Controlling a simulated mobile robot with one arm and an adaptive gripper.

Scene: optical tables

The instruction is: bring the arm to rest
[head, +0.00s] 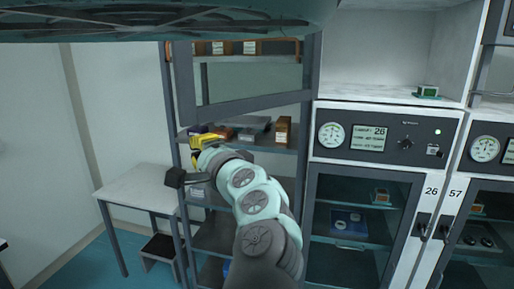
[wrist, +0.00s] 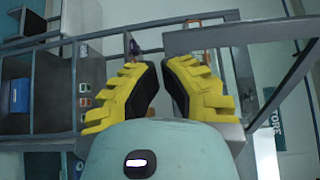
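My gripper (wrist: 160,88) shows in the wrist view as two yellow stepped fingers with black inner pads. The fingers stand apart with an empty gap between them. In the head view my arm reaches forward from the lower middle, and my gripper (head: 196,150) is a small yellow shape at its far end. It is in front of the open shelf unit (head: 240,143), close to its left post. I cannot tell from the head view whether it touches the shelf.
A white side table (head: 140,190) stands left of the shelf unit, with a dark stool (head: 163,248) by it. Boxes (head: 283,131) sit on the shelf. Right of it are glass-door cabinets (head: 362,225) with gauge panels (head: 385,137). The floor at lower left is clear.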

